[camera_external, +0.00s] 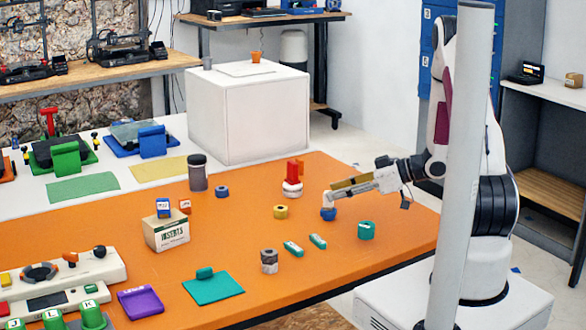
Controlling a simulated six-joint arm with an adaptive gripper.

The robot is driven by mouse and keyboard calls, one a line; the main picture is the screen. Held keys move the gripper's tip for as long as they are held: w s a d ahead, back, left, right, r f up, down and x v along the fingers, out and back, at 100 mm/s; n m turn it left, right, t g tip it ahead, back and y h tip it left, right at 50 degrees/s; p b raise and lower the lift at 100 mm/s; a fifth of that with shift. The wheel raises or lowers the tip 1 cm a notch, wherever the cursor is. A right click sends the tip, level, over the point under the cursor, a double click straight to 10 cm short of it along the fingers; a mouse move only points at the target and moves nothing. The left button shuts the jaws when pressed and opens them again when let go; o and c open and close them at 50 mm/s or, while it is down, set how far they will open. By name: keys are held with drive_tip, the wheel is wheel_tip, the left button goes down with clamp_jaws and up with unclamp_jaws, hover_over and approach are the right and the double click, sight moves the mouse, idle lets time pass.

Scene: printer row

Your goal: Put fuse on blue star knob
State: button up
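I cannot pick out the fuse with certainty. Two small teal bars (293,248) (317,241) lie in front of the knob. A blue ring-like nut (222,191) lies farther left.
Behind my gripper, a red block (294,171) stands on a white round piece (292,189). A yellow nut (281,212), a teal block (366,231) and a grey cylinder (269,262) stand nearby. An inserts box (166,231) and dark jar (198,172) are left. A white cube (250,120) stands behind.

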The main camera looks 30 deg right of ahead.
drive_tip(key=v, duration=0.9)
drive_tip(key=shift+f, duration=0.1)
idle(0.6)
